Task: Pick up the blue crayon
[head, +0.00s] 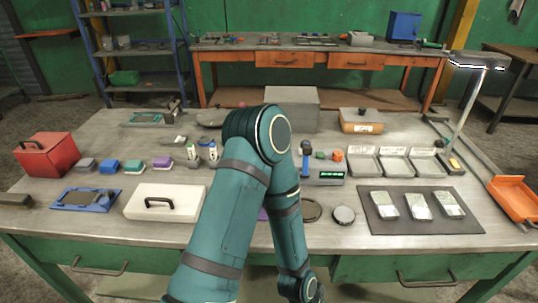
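I cannot make out a blue crayon for certain. A small upright blue object (306,147) stands just right of my raised arm, behind a device with a green display (332,175); I cannot tell what it is. One teal arm of mine rises from the bottom centre, bends at the top and comes back down to the bottom edge, hiding the middle of the bench (400,250). Neither gripper shows in the head view. A purple patch (262,214) is partly hidden between the arm links.
At left are a red box (48,155), small coloured blocks (109,166), a blue tray (86,199) and a white lidded box (163,202). At right are grey trays (395,162), a dark mat (452,227) with metal pieces, a lamp (478,62) and an orange dustpan-like object (515,197).

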